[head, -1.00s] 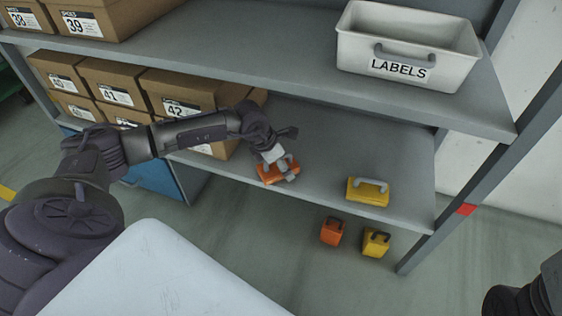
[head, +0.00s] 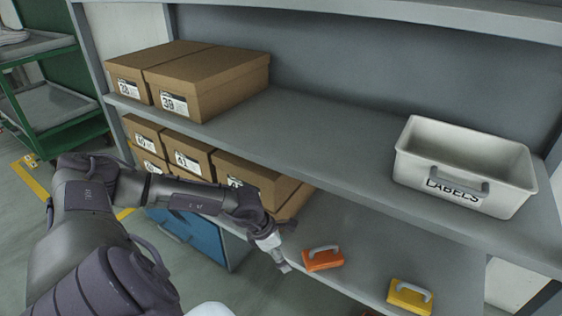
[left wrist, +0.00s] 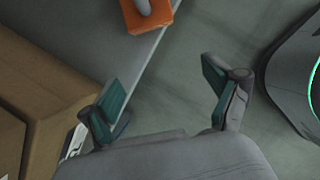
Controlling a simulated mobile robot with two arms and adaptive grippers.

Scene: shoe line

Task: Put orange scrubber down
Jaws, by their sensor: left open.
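The orange scrubber (head: 323,261), with a grey handle, rests on the lower shelf (head: 375,255) near its front edge. In the left wrist view the orange scrubber (left wrist: 147,14) is partly cut off at the top, beyond my fingertips. My left gripper (head: 283,257) is to the left of the scrubber, apart from it, at the shelf's front edge. In the left wrist view my left gripper (left wrist: 160,95) is open with nothing between its fingers. My right gripper is not in view.
A yellow scrubber (head: 410,298) sits on the lower shelf to the right. Brown shoe boxes (head: 250,178) stand at the left behind my left arm. A white LABELS bin (head: 465,170) and more boxes (head: 205,80) are on the shelf above. The lower shelf between the scrubbers is clear.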

